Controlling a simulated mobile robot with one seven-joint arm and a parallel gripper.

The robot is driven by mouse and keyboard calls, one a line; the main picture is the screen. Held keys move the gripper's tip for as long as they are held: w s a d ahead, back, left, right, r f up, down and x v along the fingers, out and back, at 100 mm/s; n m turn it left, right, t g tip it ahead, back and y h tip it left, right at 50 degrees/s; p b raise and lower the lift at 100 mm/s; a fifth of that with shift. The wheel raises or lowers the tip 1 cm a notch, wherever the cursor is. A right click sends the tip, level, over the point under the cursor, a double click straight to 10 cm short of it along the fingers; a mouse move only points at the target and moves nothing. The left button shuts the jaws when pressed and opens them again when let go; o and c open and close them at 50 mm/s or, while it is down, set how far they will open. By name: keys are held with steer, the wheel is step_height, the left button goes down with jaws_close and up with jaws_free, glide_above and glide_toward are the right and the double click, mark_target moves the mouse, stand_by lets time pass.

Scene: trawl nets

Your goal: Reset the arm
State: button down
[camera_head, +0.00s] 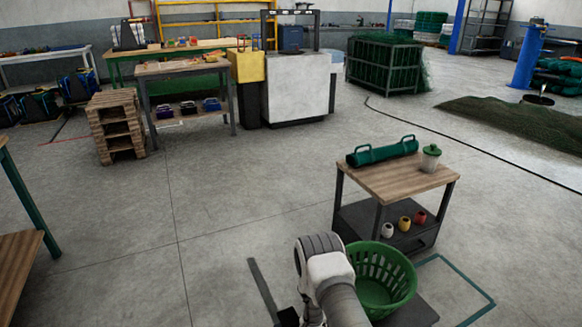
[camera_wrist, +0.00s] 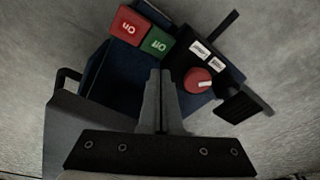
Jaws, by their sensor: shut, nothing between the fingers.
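My gripper (camera_wrist: 162,80) shows in the wrist view at the lower middle. Its two fingers are together with nothing between them. Beyond the fingertips is a dark blue box-like body with a red button (camera_wrist: 129,25), a green button (camera_wrist: 157,42) and a round red knob (camera_wrist: 198,80). In the head view my arm rises at the bottom, with a white and grey link bent beside a green basket. The gripper itself is not visible in the head view.
A green basket (camera_head: 398,290) stands right of my arm. Behind it, a small wooden-topped cart (camera_head: 385,183) carries a green cylinder (camera_head: 382,152) and a lidded jar (camera_head: 430,158). A pallet stack (camera_head: 117,125) and workbench (camera_head: 180,68) stand back left. The middle floor is clear.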

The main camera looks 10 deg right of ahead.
steer(key=w+a+r+n+t+y, duration=0.1)
steer(key=w+r, duration=0.2)
steer(key=r, duration=0.7)
steer(key=w+a+r+n, duration=0.15)
steer(key=w+r, duration=0.25)
steer(key=r, duration=0.5)
steer(key=w+a+r+t+y, duration=0.1)
steer(key=w+r, duration=0.2)
steer(key=r, duration=0.7)
steer(key=s+r+n+y, duration=0.1)
steer(key=s+r, duration=0.2)
steer(key=r, duration=0.7)
steer(key=s+r+n, duration=0.1)
steer(key=s+r, duration=0.1)
steer(key=r, duration=0.7)
steer(key=s+r+n+t, duration=0.1)
steer(key=s+r+n, duration=0.1)
steer(key=s+r, duration=0.7)
steer(key=s+d+r+n+t+h, duration=0.15)
steer(key=s+r, duration=0.25)
steer(key=s, duration=0.5)
steer(key=s+d+r, duration=0.2)
steer(key=s+r, duration=0.2)
steer(key=s, duration=0.4)
step_height(320, 180, up, 22)
steer(key=p, duration=2.2)
steer(key=shift+d+r+p, duration=0.15)
steer(key=shift+r+p, duration=0.05)
steer(key=shift+p, duration=0.1)
